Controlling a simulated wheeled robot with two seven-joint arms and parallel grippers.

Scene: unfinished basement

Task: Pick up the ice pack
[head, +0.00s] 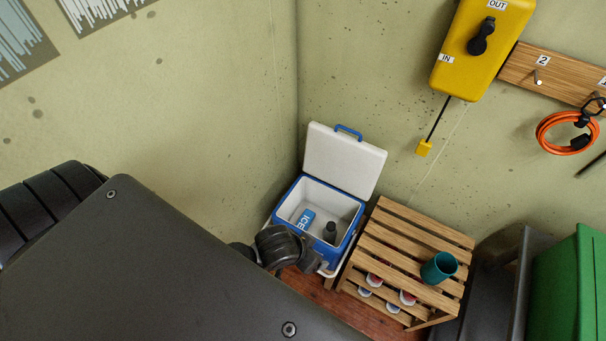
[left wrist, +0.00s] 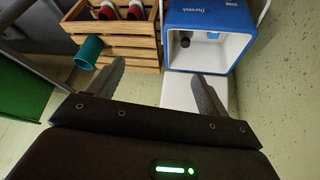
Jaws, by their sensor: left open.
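The ice pack (head: 304,219), blue with white "ICE" lettering, lies inside the open blue and white cooler (head: 291,206), toward its left side. A small blue patch of it (left wrist: 212,35) shows in the left wrist view. A dark bottle-like item (head: 330,232) is beside it in the cooler. My left gripper is open and empty in the left wrist view (left wrist: 161,75), apart from the ice pack, with the white lid partly behind one finger. In the head view, dark links of my left arm cover the cooler's front left corner. My right gripper is not in view.
The cooler's raised white lid (head: 343,158) leans back near the wall corner. A slatted wooden crate (head: 400,240) stands right of the cooler, with a teal cup (head: 439,267) on it and red and white items below. A green bin (head: 567,290) is at far right.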

